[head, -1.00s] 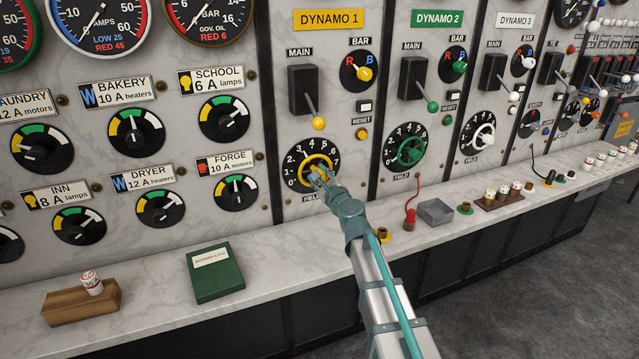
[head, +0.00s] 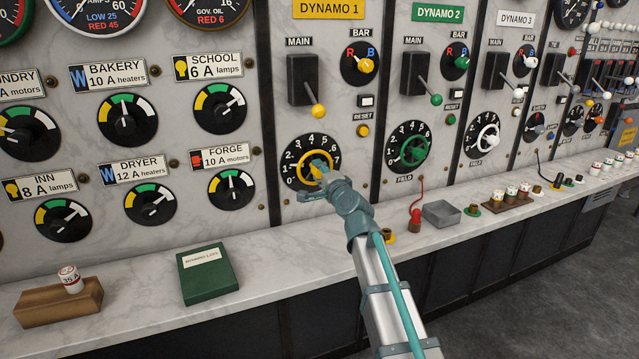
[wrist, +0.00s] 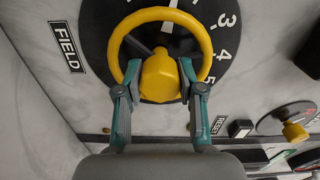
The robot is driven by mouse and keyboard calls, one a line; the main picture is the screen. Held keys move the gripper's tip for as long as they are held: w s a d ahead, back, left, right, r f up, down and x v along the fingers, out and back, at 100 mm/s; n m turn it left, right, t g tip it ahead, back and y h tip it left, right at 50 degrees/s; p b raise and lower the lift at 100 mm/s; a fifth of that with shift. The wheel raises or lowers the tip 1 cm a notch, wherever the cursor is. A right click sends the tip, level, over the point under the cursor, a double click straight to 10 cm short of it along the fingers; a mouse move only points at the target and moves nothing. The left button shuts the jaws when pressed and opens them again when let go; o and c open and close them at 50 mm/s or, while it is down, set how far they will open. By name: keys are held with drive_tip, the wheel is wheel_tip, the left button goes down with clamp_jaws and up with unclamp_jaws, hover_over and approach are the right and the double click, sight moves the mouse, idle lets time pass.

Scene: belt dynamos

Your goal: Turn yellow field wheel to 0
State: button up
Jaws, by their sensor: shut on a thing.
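The yellow field wheel (head: 299,172) is a ring with a central hub on a black dial numbered in white, low on the DYNAMO 1 panel. In the wrist view the wheel (wrist: 162,14) fills the upper middle, with its yellow hub (wrist: 160,78) standing towards me. My gripper (head: 315,180) is at the wheel; in the wrist view my gripper (wrist: 160,92) has one finger on each side of the lower rim, shut on the wheel. A white mark (wrist: 168,22) shows on the dial inside the ring. The wheel's reading cannot be told; my gripper hides part of the dial.
The yellow main lever (head: 318,110) and yellow bar knob (head: 366,66) sit above the wheel. The green field wheel (head: 411,151) is to the right. A marble ledge below carries a green book (head: 208,273), a red-topped plug (head: 415,217) and a grey tray (head: 441,213).

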drive_tip(key=n+b, duration=0.5)
drive_tip(key=b, duration=0.1)
drive_tip(key=shift+w, duration=0.2)
drive_tip(key=shift+r+n+b, duration=0.2)
drive_tip(key=shift+n+b, duration=1.15)
drive_tip(key=shift+n, duration=0.25)
drive_tip(key=o, duration=1.1)
drive_tip(key=shift+a, duration=0.1)
drive_tip(key=shift+o, duration=0.2)
drive_tip(key=shift+f, duration=0.1)
drive_tip(key=shift+s, duration=0.15)
drive_tip(key=shift+s+d, duration=0.25)
drive_tip(key=shift+s, duration=0.05)
drive_tip(key=v, duration=1.1)
